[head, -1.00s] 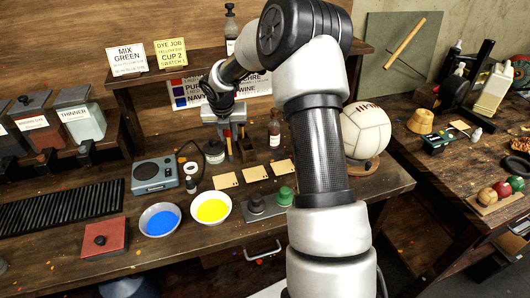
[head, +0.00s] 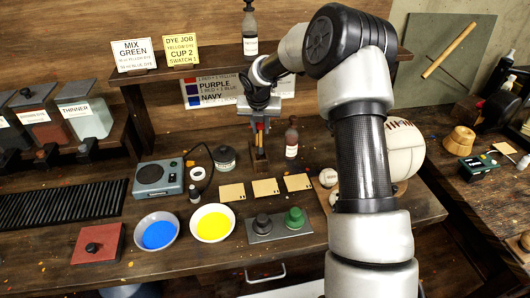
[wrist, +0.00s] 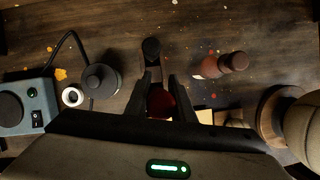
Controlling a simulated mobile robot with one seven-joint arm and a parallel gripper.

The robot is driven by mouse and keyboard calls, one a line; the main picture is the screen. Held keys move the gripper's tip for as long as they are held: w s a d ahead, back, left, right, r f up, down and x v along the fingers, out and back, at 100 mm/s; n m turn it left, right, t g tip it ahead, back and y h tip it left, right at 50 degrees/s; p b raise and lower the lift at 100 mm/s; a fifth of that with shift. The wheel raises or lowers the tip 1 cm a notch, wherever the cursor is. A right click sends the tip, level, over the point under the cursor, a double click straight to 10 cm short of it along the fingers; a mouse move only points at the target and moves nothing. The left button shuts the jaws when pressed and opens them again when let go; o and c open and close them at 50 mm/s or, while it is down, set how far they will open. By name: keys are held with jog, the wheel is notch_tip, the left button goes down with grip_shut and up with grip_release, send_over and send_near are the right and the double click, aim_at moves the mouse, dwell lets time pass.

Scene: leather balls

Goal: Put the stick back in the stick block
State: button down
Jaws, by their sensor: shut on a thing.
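My gripper (head: 260,124) hangs fingers down above the stick block, near the back of the bench, shut on a thin stick. The stick (head: 258,139) shows as a short reddish length below the fingers. In the wrist view a dark red shape (wrist: 160,102) sits between the two fingers. The small brown stick block (head: 259,162) stands directly below the gripper in the head view. Whether the stick's lower end is inside the block or just above it, I cannot tell. In the wrist view a dark round-topped piece (wrist: 151,47) stands just beyond the fingertips.
A dark jar (head: 224,158) stands left of the block and a brown bottle (head: 291,140) close on its right. Swatch cards (head: 265,187) lie in front. Bowls of blue (head: 158,234) and yellow (head: 212,226) dye are nearer. A white ball (head: 405,150) is at right.

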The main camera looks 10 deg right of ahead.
aim_at(261, 143)
jog(key=shift+f, duration=3.55)
jog(key=shift+f, duration=0.2)
jog(key=c, duration=1.5)
grip_release()
jog(key=shift+r, duration=0.1)
